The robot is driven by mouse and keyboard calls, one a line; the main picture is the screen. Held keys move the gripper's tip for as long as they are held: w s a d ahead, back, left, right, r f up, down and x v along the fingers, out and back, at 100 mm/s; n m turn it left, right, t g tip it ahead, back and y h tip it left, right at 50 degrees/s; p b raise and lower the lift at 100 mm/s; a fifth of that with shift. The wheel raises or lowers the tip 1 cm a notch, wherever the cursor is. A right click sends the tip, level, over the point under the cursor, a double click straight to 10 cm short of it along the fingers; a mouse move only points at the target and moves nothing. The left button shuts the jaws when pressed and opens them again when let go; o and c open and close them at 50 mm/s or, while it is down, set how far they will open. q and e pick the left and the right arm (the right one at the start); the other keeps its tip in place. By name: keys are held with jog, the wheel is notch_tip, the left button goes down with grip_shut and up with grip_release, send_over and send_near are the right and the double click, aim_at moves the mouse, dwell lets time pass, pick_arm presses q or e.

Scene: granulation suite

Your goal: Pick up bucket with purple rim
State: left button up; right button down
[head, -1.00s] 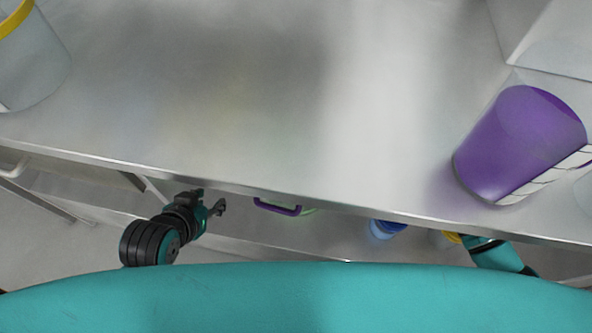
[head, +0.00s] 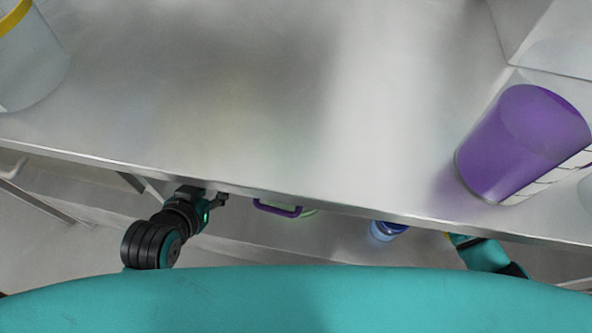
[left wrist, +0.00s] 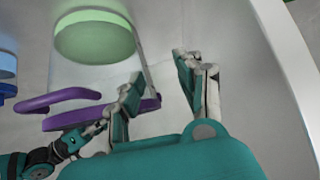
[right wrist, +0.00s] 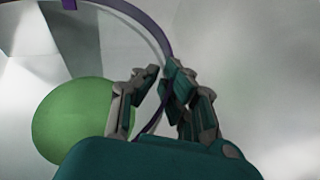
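The bucket with purple rim (head: 280,209) stands below the steel table's front edge, partly hidden by it. In the left wrist view it is see-through with pale green contents (left wrist: 95,38) and a purple rim and handle (left wrist: 60,99). My left gripper (head: 222,198) is open; in its wrist view the fingers (left wrist: 160,68) stand apart at the rim's right part. My right gripper (right wrist: 160,68) is at the rim's other side; the purple band (right wrist: 155,28) runs down to its close-set fingertips. I cannot tell if they grip it. A green disc (right wrist: 85,120) shows beside them.
The steel table (head: 260,90) above is mostly bare. A purple container (head: 520,145) stands at its right and a yellow-rimmed bucket (head: 32,65) at its left. A blue-rimmed bucket (head: 387,231) stands below the edge, right of the purple-rimmed one.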

jog(key=shift+r, duration=0.1)
dwell(0.3)
jog(key=shift+r, duration=0.15)
